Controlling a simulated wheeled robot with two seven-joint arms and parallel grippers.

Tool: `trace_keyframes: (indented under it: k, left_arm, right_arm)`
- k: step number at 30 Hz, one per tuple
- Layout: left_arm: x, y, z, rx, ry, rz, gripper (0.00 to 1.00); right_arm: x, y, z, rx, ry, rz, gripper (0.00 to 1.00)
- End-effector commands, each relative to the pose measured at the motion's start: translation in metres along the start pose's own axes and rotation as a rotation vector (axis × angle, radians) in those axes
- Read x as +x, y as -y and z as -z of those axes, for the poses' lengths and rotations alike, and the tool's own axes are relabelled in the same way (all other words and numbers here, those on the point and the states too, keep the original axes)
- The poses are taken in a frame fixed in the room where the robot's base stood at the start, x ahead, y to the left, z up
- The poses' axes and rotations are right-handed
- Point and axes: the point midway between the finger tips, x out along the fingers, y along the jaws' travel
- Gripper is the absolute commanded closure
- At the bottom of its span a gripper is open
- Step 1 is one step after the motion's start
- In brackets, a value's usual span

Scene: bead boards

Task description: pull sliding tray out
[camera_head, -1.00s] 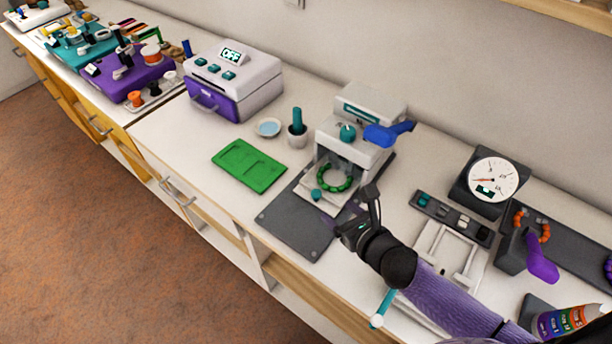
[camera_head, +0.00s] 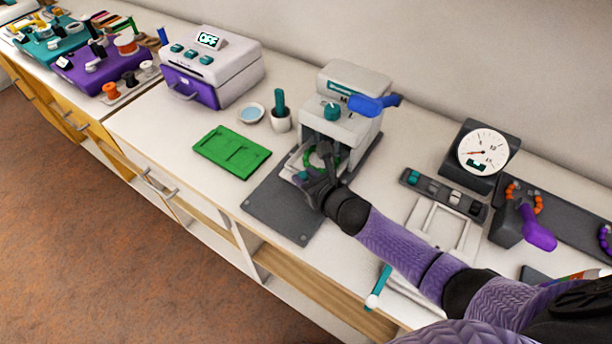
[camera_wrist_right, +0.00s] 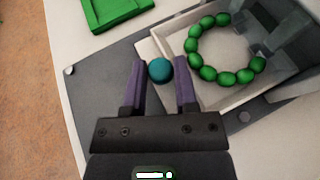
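The sliding tray (camera_wrist_right: 224,98) is a pale, shallow box in the base of the white press machine (camera_head: 348,120), partly hidden by my gripper in the head view. A ring of green beads (camera_wrist_right: 207,74) lies in it and also shows in the head view (camera_head: 337,160). A round teal knob (camera_wrist_right: 160,70) sits on the tray's front. My right gripper (camera_wrist_right: 159,80) is open, with its purple fingers on either side of the knob and visible gaps beside it. In the head view my right gripper (camera_head: 316,178) is at the tray's front. My left gripper is not in view.
The press stands on a dark grey base plate (camera_head: 283,211). A green board (camera_head: 232,153) lies to its left, near a small dish (camera_head: 251,113) and a white pot (camera_head: 281,121). A dial gauge (camera_head: 483,151) and a white frame (camera_head: 435,225) stand to the right.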

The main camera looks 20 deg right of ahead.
Motion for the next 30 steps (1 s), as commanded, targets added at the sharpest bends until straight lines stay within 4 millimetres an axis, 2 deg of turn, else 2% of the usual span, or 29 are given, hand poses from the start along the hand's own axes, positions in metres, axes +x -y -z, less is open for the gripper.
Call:
trace_keyframes:
  k: [1, 4, 5, 30]
  left_arm:
    - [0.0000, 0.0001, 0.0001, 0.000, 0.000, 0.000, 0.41]
    - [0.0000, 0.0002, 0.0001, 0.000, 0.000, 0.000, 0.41]
    - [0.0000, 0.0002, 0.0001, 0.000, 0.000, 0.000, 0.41]
    - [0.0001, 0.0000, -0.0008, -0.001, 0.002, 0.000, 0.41]
  right_arm:
    - [-0.0001, 0.0000, 0.0001, 0.000, 0.000, 0.000, 0.78]
    - [-0.0001, 0.0000, 0.0001, 0.000, 0.000, 0.000, 0.99]
    - [-0.0001, 0.0000, 0.0001, 0.000, 0.000, 0.000, 1.00]
    - [-0.0001, 0.0000, 0.0003, 0.000, 0.000, 0.000, 1.00]
